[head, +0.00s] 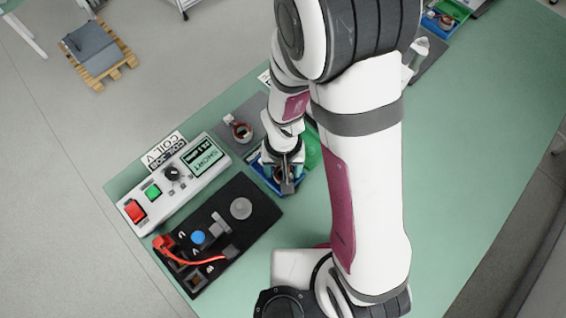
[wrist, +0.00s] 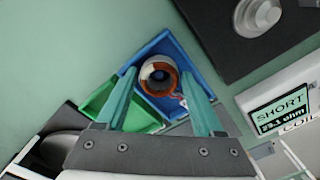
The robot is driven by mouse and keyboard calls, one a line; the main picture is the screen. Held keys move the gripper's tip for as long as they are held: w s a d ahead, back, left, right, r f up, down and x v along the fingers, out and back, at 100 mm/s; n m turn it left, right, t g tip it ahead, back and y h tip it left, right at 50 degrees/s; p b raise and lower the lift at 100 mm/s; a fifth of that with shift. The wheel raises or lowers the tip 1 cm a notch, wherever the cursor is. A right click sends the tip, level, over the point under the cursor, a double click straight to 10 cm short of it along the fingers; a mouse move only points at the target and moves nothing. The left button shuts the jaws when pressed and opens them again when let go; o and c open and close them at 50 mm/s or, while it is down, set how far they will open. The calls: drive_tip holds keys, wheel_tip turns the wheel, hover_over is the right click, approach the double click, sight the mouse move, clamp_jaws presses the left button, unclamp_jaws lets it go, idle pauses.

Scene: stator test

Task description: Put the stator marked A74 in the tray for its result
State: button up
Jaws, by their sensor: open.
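A stator (wrist: 158,76), a ring with copper-coloured windings, lies in the blue tray (wrist: 176,45) in the wrist view. No A74 marking can be read on it. My gripper (wrist: 160,84) is open, with its two green fingers on either side of this stator. In the head view my gripper (head: 288,182) is down at the blue tray (head: 262,175) and hides most of what is in it. The green tray (wrist: 98,101) is beside the blue one. A second stator (head: 241,131) with a white tag sits on a grey mat; its marking is not readable.
The tester (head: 175,183) shows SHORT on its display (head: 206,157). The black test fixture (head: 262,213), with a grey disc, blue button and red clamp (head: 165,245), stands in front of it. More bins (head: 440,20) are at the far end. The right of the table is clear.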

wheel_tip(320, 180, up, 16)
drive_tip(key=shift+f, duration=0.15)
idle(0.4)
drive_tip(key=s+d+r+m, duration=0.2)
drive_tip(key=s+d, duration=0.1)
drive_tip(key=s, duration=0.2)
drive_tip(key=s+d+r+m+y, duration=0.1)
drive_tip(key=s+d+r+m, duration=0.1)
drive_tip(key=s, duration=0.3)
drive_tip(key=shift+d+r+m+y, duration=0.3)
drive_tip(key=shift+d+m, duration=0.2)
drive_tip(key=shift+d, duration=0.35)
